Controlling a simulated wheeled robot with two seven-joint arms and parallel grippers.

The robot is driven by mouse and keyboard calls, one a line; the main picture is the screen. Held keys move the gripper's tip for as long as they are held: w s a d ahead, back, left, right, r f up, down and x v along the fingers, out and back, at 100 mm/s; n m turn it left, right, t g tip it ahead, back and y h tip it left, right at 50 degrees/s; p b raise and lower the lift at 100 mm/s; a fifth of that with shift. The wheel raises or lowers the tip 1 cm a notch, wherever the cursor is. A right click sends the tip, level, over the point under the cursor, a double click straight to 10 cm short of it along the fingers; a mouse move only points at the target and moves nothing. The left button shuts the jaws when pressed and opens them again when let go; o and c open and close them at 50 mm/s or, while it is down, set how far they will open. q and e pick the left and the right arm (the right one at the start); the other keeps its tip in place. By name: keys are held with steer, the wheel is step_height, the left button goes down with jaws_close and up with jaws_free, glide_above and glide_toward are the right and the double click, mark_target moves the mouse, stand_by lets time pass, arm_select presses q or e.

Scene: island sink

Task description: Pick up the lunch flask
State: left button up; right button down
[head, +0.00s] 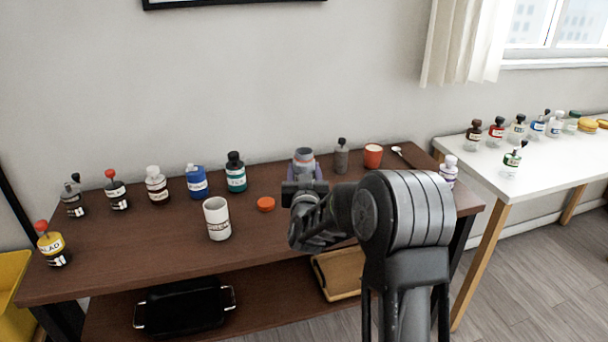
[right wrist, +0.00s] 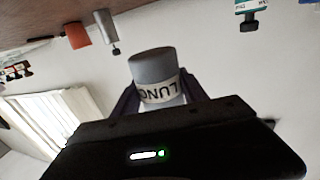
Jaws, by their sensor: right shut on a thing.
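The lunch flask (head: 304,157) is a grey cylinder with a white label near the back of the brown table. My right gripper (head: 304,172) is shut on it, with purplish-grey fingers on either side. My left gripper is not in view.
The brown table (head: 130,262) holds several bottles along its left and back. A white mug (head: 217,218) and an orange lid (head: 265,204) lie left of the gripper. A grey bottle (head: 342,156) and an orange cup (head: 373,156) stand close on the right.

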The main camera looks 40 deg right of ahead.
stand_by(0.7)
steer(key=w+a+f+n+t+y, duration=0.1)
steer(key=w+a+f+n+y, duration=0.1)
steer(key=a+y, duration=0.4)
steer(key=w+a+f+n+t+y+b, duration=0.1)
steer(key=w+a+f+n+y, duration=0.1)
steer(key=w+a+n+y, duration=0.2)
steer(key=a+n+y, duration=0.3)
steer(key=shift+w+a+t, duration=0.15)
steer(key=shift+a+t, duration=0.1)
steer(key=shift+t, duration=0.05)
steer(key=shift+a+r, duration=0.1)
